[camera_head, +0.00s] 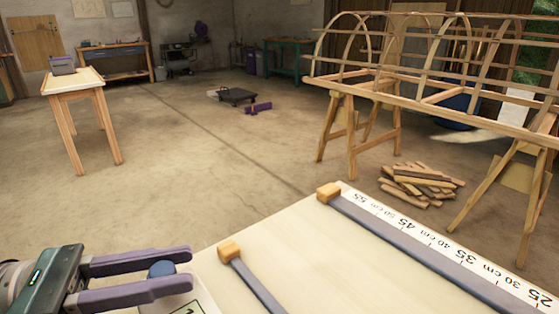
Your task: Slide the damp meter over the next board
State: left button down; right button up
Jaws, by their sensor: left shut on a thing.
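My left gripper (186,268) comes in at the lower left, its two purple fingers shut on a dark blue round-topped thing (161,269). I cannot tell for sure that this is the damp meter; its lower part is hidden by the near finger. It is over or beside a white card (203,302) with a dark mark, at the left edge of a pale board surface (300,245). My right gripper is not in view.
On the pale surface lie a grey bar with an orange end block (229,250) and a long grey bar (420,245) beside a centimetre scale (400,222). A lath frame on trestles (345,135), a wood pile (420,183) and a small table (75,82) stand beyond. The floor between is mostly clear.

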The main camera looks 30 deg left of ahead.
pick_arm(q)
jog(key=c, duration=0.6)
grip_release()
notch_tip(320, 180, up, 20)
jog(key=p, duration=0.5)
jog(key=shift+p, duration=0.3)
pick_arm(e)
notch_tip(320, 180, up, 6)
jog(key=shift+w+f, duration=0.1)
pick_arm(q)
jog(key=shift+r, duration=0.1)
